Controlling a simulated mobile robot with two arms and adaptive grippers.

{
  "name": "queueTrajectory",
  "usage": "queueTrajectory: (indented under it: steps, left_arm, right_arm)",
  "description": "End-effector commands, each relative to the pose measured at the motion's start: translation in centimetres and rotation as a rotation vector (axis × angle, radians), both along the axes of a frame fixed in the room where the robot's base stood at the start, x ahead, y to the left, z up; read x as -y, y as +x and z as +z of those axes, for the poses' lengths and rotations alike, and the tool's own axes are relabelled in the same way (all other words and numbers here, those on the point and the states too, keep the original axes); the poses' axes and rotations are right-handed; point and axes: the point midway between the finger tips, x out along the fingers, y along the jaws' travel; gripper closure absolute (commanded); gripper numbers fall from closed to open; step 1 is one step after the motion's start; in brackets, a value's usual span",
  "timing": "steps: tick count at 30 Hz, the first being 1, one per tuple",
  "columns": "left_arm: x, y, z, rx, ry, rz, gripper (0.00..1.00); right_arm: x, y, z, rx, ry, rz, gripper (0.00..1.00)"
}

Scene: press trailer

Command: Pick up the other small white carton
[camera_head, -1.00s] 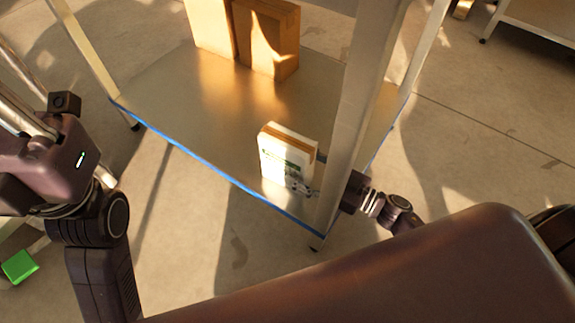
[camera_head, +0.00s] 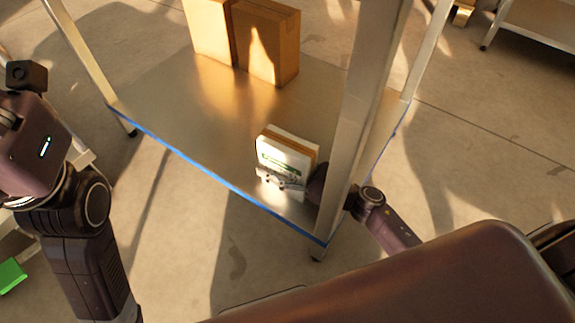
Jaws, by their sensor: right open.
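A small white carton (camera_head: 284,153) with a brown top strip and a green mark stands upright on the metal lower shelf (camera_head: 190,130), near its blue front edge. My right gripper (camera_head: 272,178) is open and lies across the lower front of the carton. Its arm comes in past the front right post, which hides part of it. I cannot tell whether the fingers touch the carton. My left arm is at the left edge of the view; its fingers are not in view.
Two brown cardboard boxes (camera_head: 266,45) stand at the back of the shelf. A metal post (camera_head: 366,90) rises right of the carton. A green object (camera_head: 11,276) lies at lower left. The middle of the shelf is clear.

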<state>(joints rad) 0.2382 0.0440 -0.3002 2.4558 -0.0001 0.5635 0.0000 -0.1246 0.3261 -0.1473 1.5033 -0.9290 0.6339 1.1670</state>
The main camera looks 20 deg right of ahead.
Motion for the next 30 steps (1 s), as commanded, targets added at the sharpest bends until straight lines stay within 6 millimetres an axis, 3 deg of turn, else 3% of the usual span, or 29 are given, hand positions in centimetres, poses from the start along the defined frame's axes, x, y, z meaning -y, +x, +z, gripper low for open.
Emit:
queueTrajectory:
  steps: [2,18,30]
  left_arm:
    - [0.00,0.01,0.00,0.000,0.000,0.000,1.00]
    - [0.02,0.03,-0.01,-0.001,0.000,-0.001,1.00]
    - [0.01,0.01,0.08,0.000,0.000,-0.001,1.00]
  right_arm:
    - [0.02,-0.02,0.00,0.000,0.000,0.000,0.41]
    - [0.07,-0.06,-0.06,-0.001,-0.001,0.000,1.00]
    - [0.05,0.05,0.38,0.006,0.002,0.000,1.00]
